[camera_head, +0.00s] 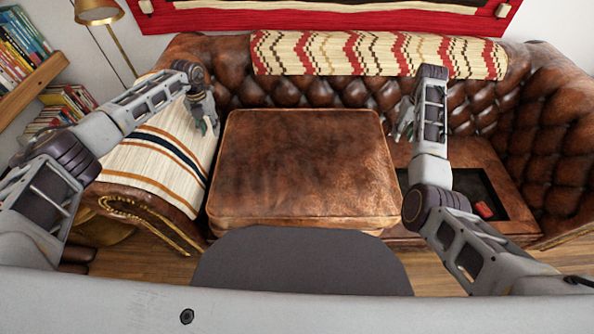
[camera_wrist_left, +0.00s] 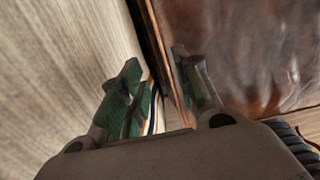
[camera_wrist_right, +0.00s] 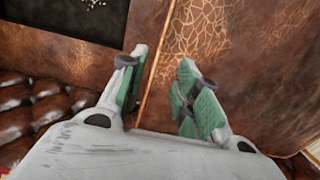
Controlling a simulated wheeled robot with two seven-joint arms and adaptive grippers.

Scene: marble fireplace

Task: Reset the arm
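My left gripper (camera_head: 209,122) hangs near the left edge of a brown leather cushion (camera_head: 305,165), beside the striped cloth on the armrest. In the left wrist view its fingers (camera_wrist_left: 158,88) are apart with nothing between them. My right gripper (camera_head: 402,122) is near the cushion's right edge. In the right wrist view its fingers (camera_wrist_right: 160,85) are apart and empty, with brown leather and a dark recess below. Both arms reach forward, bent at the elbows.
A brown leather sofa (camera_head: 545,140) surrounds the cushion. A cream striped cloth (camera_head: 150,165) covers the left armrest; a zigzag cloth (camera_head: 380,55) lies over the backrest. A small red object (camera_head: 483,210) is in the dark recess at right. A lamp (camera_head: 97,12) and bookshelf (camera_head: 30,90) stand left.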

